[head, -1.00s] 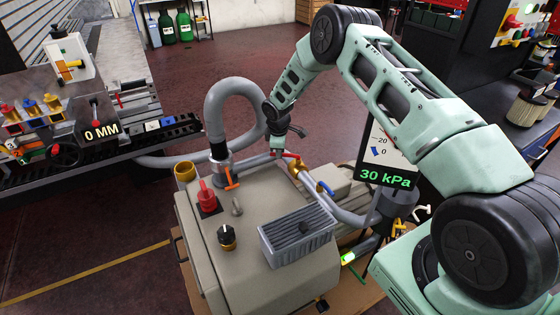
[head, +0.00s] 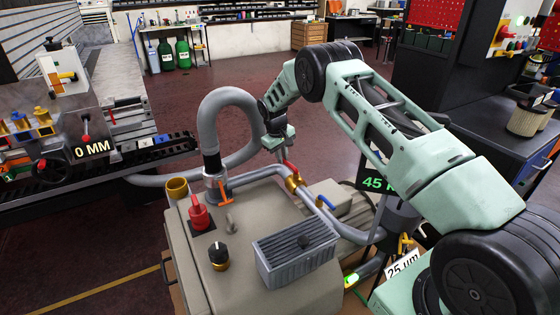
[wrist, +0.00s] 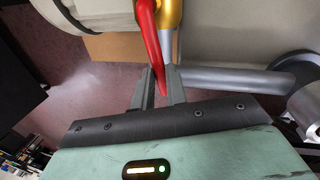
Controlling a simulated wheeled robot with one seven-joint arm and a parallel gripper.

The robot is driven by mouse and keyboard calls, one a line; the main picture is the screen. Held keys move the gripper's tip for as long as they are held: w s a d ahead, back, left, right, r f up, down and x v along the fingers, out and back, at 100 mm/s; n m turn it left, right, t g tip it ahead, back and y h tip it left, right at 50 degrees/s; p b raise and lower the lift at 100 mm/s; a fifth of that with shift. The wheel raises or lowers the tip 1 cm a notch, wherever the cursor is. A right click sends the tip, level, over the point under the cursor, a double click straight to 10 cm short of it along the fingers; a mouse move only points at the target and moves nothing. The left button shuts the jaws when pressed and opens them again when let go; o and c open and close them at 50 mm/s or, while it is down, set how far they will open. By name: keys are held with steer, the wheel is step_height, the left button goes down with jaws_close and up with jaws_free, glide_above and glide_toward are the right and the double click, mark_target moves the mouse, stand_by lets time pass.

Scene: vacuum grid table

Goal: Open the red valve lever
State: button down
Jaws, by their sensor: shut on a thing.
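The red valve lever (head: 290,167) sits on a brass valve (head: 293,183) in the grey pipe behind the beige machine. My gripper (head: 281,156) comes down on the lever from above and behind. In the wrist view the red lever (wrist: 149,36) runs down from the brass valve (wrist: 170,14) into my gripper (wrist: 158,88). The two grey fingers are closed around its free end, one on each side. The lever lies at an angle to the grey pipe (wrist: 235,80).
A blue-handled valve (head: 326,202) is on the pipe to the right. A grey hose (head: 207,125) loops up at left.

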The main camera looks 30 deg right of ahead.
steer(key=shift+d+m, duration=0.25)
steer(key=shift+m, duration=0.15)
steer(key=c, duration=1.4)
jaws_free()
steer(key=shift+r, duration=0.1)
steer(key=a+r, duration=0.3)
steer(key=r, duration=1.4)
steer(key=shift+s+a+b, duration=0.15)
steer(key=shift+s+b, duration=0.05)
steer(key=shift+b, duration=0.15)
steer(key=shift+a, duration=0.1)
